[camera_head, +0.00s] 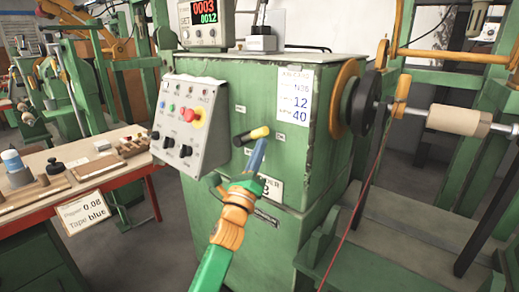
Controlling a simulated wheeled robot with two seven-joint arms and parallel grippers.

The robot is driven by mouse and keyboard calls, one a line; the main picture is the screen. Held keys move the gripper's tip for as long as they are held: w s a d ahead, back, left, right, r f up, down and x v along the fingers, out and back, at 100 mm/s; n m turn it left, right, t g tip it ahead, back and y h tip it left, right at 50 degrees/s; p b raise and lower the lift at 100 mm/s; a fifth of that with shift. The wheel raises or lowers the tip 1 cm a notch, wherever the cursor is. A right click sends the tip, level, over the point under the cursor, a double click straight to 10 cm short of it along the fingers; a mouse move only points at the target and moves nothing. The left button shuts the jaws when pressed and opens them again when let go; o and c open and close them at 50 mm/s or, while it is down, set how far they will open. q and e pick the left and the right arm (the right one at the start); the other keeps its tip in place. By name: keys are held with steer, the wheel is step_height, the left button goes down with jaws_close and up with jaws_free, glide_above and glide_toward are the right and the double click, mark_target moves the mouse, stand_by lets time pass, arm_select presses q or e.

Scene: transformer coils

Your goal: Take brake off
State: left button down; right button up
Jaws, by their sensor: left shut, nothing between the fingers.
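My left gripper (260,143), with blue fingers on an orange wrist, reaches up from below. It is shut and empty, with its tips just below the yellow grip. I cannot tell whether they touch it. My right gripper is not in view.
A grey control panel (188,120) with a red emergency button (193,117) is left of the lever. A shaft with a tan coil roll (458,119) is at the right. A workbench (90,212) with small parts is at the left. A dark red wire hangs at the right.

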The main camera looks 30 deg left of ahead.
arm_select(q)
steer(key=shift+r+n+y+p, duration=0.3)
steer(key=shift+n+y+p, duration=0.1)
steer(key=shift+n, duration=0.1)
steer(key=shift+r+g, duration=0.1)
steer(key=shift+g, duration=0.2)
steer(key=a+r+n+g+y+p, duration=0.2)
steer(key=a+r+n+g+p, duration=0.4)
steer(key=n+p, duration=0.6)
steer(key=shift+w+r+p, duration=0.2)
steer(key=shift+r+p, duration=0.2)
steer(key=shift+p, duration=3.55)
